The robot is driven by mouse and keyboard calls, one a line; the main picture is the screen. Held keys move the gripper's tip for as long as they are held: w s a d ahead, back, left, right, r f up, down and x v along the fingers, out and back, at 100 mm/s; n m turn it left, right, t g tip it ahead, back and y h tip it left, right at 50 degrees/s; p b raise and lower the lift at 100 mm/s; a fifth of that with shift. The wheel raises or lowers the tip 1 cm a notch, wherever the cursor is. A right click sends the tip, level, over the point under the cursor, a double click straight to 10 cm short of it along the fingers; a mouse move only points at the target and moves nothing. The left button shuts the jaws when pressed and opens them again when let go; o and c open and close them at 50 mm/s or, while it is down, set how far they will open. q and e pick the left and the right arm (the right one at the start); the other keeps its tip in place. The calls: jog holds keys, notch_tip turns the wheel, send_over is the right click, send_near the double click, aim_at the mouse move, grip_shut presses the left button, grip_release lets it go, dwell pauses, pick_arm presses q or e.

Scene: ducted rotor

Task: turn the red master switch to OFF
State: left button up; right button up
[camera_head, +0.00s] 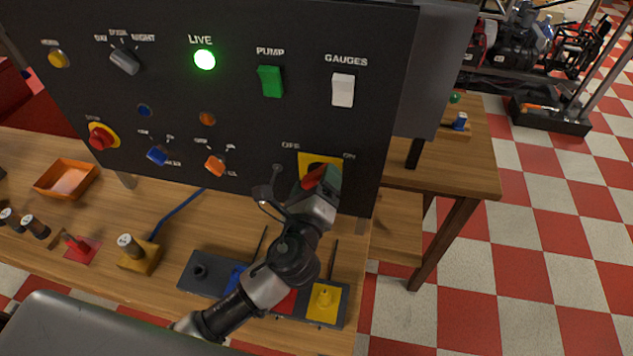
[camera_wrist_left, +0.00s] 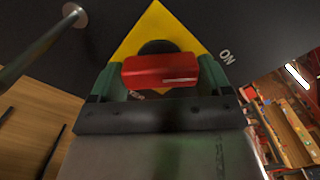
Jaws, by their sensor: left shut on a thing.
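The red master switch (camera_head: 313,179) sits on a yellow plate (camera_head: 307,158) low on the right of the black panel, between the labels OFF and ON. My left gripper (camera_head: 321,181) is at it and hides most of it in the head view. In the left wrist view the red handle (camera_wrist_left: 160,71) lies between the two green-padded fingers of the gripper (camera_wrist_left: 160,78), which are shut on it. The right gripper is not in view.
The panel has a lit green LIVE lamp (camera_head: 204,59), a green PUMP switch (camera_head: 270,81), a white GAUGES switch (camera_head: 343,89) and a red knob (camera_head: 101,137). A grey rod (camera_wrist_left: 40,45) stands left of the gripper. A dark tray (camera_head: 206,273) lies below my arm.

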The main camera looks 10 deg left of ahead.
pick_arm(q)
jog(key=n+b, duration=0.4)
jog(key=n, duration=1.1)
jog(key=shift+f+n, duration=0.1)
jog(key=shift+n, duration=0.6)
jog(key=o, duration=0.8)
jog(key=shift+o, duration=0.2)
jog(key=s+b, duration=0.2)
jog(key=s, duration=0.9)
jog(key=shift+b, duration=0.4)
